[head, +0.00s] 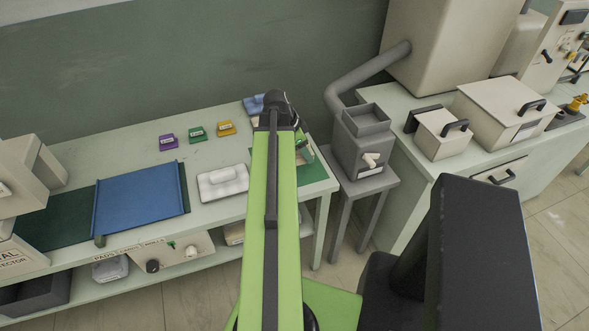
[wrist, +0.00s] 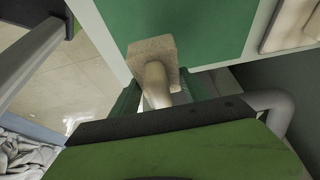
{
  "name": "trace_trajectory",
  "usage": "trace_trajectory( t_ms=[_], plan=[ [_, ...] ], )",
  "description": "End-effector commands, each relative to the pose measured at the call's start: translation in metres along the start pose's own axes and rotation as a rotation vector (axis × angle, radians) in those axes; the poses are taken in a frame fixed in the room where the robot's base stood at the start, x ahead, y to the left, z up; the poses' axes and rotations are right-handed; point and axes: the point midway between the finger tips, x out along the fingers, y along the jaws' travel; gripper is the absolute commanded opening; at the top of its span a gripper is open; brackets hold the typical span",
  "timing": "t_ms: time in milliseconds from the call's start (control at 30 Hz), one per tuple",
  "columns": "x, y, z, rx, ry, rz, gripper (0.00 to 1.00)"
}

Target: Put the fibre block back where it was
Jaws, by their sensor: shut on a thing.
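A tan, rough-faced block (wrist: 150,50), which I take for the fibre block, shows in the wrist view with a smooth cream rounded piece (wrist: 155,80) below it. My gripper (wrist: 158,92) is shut around the cream piece, with a green finger on each side. The block's face is in front of a green mat (wrist: 200,28) on the table; I cannot tell whether they touch. In the head view my arm covers most of the gripper and block at the table's right end, where part of the green mat (head: 314,177) shows.
A white moulded tray (head: 222,183) and a blue mat (head: 138,199) lie left of my arm. Purple (head: 168,142), green (head: 197,134) and yellow (head: 226,128) small items stand behind. A grey hopper machine (head: 364,145) on a stand is close on the right.

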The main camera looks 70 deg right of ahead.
Motion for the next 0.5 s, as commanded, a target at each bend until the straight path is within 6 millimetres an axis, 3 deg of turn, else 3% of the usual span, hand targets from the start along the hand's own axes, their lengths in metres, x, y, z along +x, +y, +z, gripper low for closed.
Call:
trace_trajectory(
  t_ms=[33,167,367,500],
  plan=[
    [0.009,-0.004,0.016,-0.004,0.000,-0.001,0.08],
    [0.009,-0.009,0.035,-0.001,0.000,-0.001,0.08],
    [0.007,-0.010,0.040,0.001,0.000,0.000,0.08],
    [0.026,-0.010,0.047,0.001,0.000,0.000,0.08]
  ],
)
